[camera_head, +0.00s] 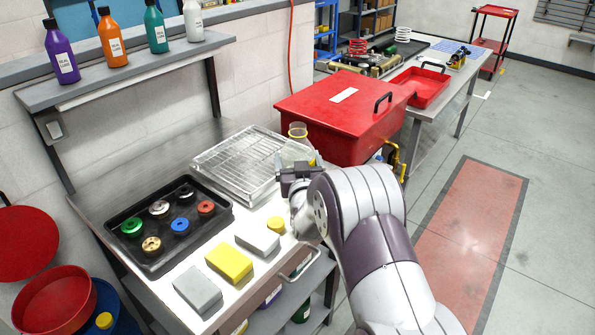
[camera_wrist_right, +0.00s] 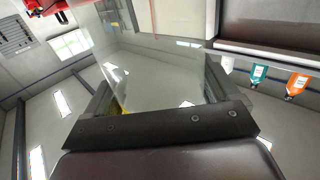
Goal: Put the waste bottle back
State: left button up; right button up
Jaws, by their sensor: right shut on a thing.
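My right gripper (camera_head: 295,170) is shut on a clear, see-through bottle (camera_head: 296,152), held just beyond the front right corner of the wire rack. In the right wrist view the clear bottle (camera_wrist_right: 155,75) fills the space between the dark fingers, with a small yellow patch low at its left. A round yellow cap (camera_head: 276,225) lies on the bench in front of my wrist. My left gripper is not in view.
A wire rack in a tray (camera_head: 238,165) and a black tray (camera_head: 125,225) with several coloured parts lie on the bench. Grey and yellow blocks (camera_head: 229,264) line the front edge. A red lidded tank (camera_head: 335,110) stands right. Several bottles (camera_head: 113,45) stand on the shelf.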

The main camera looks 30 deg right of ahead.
jog(key=shift+s+f, duration=0.15)
jog(key=shift+f, duration=1.15)
jog(key=shift+w+f, duration=0.1)
jog(key=shift+w, duration=0.1)
jog(key=shift+s+f+b, duration=0.15)
jog(key=shift+b, duration=0.15)
jog(key=o, duration=1)
jog(key=shift+r+p, duration=0.3)
jog(key=shift+p, duration=0.1)
jog(key=v, duration=1.2)
jog(key=shift+f+b, duration=0.15)
jog(key=shift+b, duration=0.2)
